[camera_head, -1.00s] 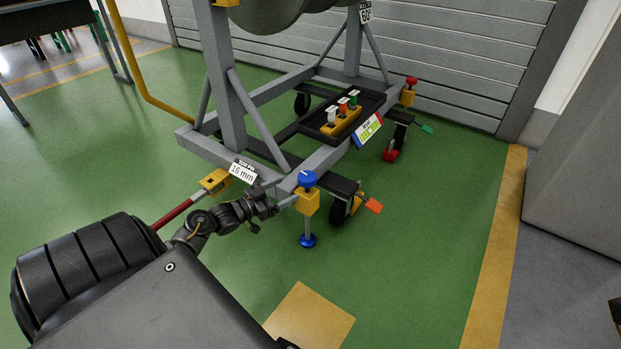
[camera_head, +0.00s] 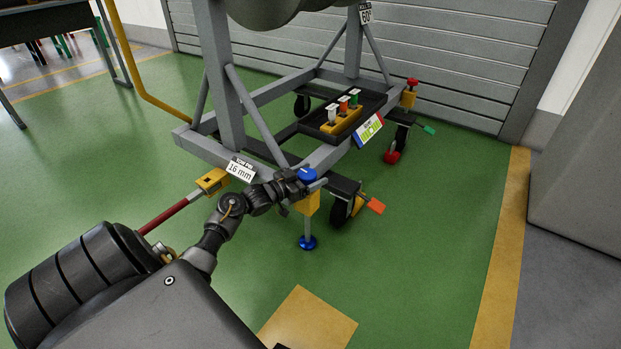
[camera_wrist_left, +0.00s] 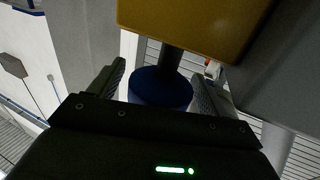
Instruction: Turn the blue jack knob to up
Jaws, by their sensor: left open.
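The blue jack knob (camera_head: 308,173) is a round cap on top of a yellow jack block (camera_head: 308,205) at the near corner of the grey stand. A post runs down from the block to a blue foot (camera_head: 308,242) at the floor. My left gripper (camera_head: 309,182) is at the knob, its open fingers partly covering it. In the left wrist view the blue knob (camera_wrist_left: 160,88) lies between the two fingers, one on each side, with the yellow block (camera_wrist_left: 195,25) beyond. I cannot tell whether the fingers touch the knob. My right gripper is not in view.
The stand's frame (camera_head: 240,120) and a "16 mm" tag (camera_head: 240,171) are close to my left wrist. A black tray (camera_head: 345,112) and a red-knobbed jack (camera_head: 410,92) are farther back. Floor at front right is clear.

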